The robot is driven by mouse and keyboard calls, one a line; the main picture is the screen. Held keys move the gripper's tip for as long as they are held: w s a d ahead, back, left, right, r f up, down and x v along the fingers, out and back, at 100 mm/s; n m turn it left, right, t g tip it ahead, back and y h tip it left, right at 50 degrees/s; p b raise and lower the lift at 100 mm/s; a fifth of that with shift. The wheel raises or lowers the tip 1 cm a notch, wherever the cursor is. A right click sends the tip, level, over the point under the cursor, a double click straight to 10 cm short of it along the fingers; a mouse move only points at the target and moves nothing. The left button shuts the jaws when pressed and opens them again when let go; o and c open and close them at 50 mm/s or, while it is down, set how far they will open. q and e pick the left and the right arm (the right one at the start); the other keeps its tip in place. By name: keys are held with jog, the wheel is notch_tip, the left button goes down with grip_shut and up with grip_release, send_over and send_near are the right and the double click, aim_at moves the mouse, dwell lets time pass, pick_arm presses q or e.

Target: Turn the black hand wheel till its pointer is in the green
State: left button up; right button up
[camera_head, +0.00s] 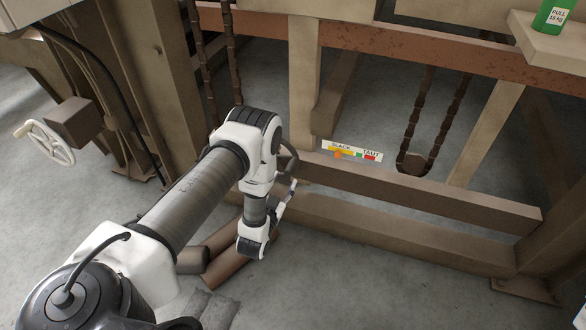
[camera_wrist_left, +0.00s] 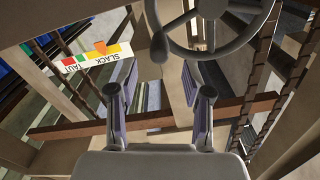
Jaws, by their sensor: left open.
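The dark hand wheel (camera_wrist_left: 205,53) shows at the top of the left wrist view, with its spokes and a rounded handle knob (camera_wrist_left: 158,46) on the rim. In the head view it is mostly hidden behind my left arm. The gauge strip (camera_head: 352,152) runs from SLACK through yellow and green to red at TAUT. It also shows upside down in the left wrist view (camera_wrist_left: 90,62). Its orange pointer (camera_wrist_left: 100,47) stands at the yellow part, on the SLACK side of the green. My left gripper (camera_head: 288,190) is open, its fingers (camera_wrist_left: 160,85) apart, with the knob ahead between the fingertips.
A pale hand wheel (camera_head: 48,146) is at the far left. Rusty chains (camera_head: 420,120) hang beyond the wooden beams (camera_head: 420,190). Grey floor lies open at the lower right.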

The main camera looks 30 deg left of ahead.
aim_at(291, 167)
pick_arm(q)
jog(key=b+x, duration=0.2)
jog(key=x, duration=0.4)
jog(key=shift+w+f+b, duration=0.1)
jog(key=shift+f+b, duration=0.1)
jog(key=shift+b, duration=0.1)
jog(key=shift+w+r, duration=0.1)
jog(key=shift+w, duration=0.25)
grip_shut()
